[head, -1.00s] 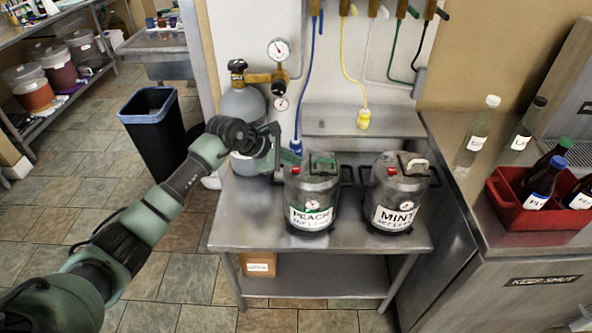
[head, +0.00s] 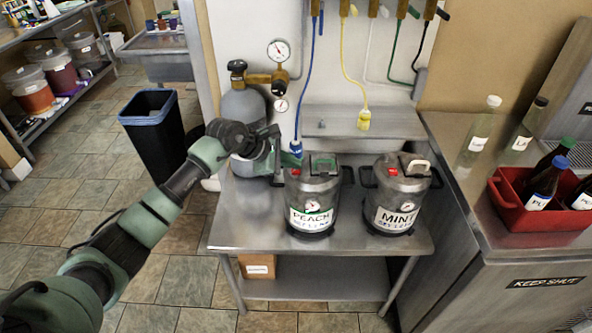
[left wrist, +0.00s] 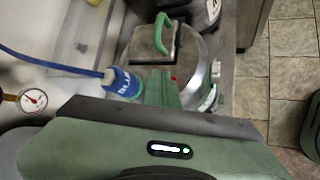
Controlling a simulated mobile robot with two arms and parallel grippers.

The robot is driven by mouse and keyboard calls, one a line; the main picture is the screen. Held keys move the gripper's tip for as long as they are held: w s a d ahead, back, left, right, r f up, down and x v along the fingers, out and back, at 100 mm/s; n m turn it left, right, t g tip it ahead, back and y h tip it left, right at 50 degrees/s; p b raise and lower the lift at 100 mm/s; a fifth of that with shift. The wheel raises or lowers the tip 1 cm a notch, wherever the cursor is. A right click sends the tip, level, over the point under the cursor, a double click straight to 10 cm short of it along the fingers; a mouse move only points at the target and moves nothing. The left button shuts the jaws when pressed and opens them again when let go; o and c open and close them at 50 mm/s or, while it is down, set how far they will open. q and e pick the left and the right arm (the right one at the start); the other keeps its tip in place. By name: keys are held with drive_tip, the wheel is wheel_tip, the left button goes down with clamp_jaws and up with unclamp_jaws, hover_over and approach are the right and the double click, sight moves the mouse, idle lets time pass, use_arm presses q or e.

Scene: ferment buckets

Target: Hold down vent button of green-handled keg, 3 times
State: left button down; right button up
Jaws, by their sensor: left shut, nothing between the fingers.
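The green-handled keg (head: 309,197), a grey metal drum labelled PEACH, stands on the metal table. Its green handle (head: 323,163) is on the lid, and it also shows in the left wrist view (left wrist: 162,32). A small red button (head: 295,172) sits on the lid's left side; only a bit of red (left wrist: 173,78) shows in the wrist view. My left gripper (head: 291,160) is shut and empty, its tip just behind and above the button. I cannot tell whether it touches. The MINT keg (head: 395,200) with a pale handle stands to the right. My right gripper is out of view.
A blue-collared hose connector (head: 296,147) hangs close to my left gripper, and a yellow one (head: 363,120) hangs farther right. A grey gas cylinder (head: 243,108) with gauges stands behind my left arm. A red crate (head: 552,221) of bottles sits on the right counter.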

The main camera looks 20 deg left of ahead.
sight(293, 171)
use_arm(q)
drive_tip(key=shift+f+b, duration=0.35)
drive_tip(key=shift+f, duration=0.1)
drive_tip(key=shift+r, duration=0.15)
idle(0.4)
drive_tip(key=shift+r+p, duration=0.45)
drive_tip(key=shift+r, duration=0.45)
drive_tip(key=shift+r+p, duration=1.2)
drive_tip(key=shift+r, duration=1.35)
idle(0.3)
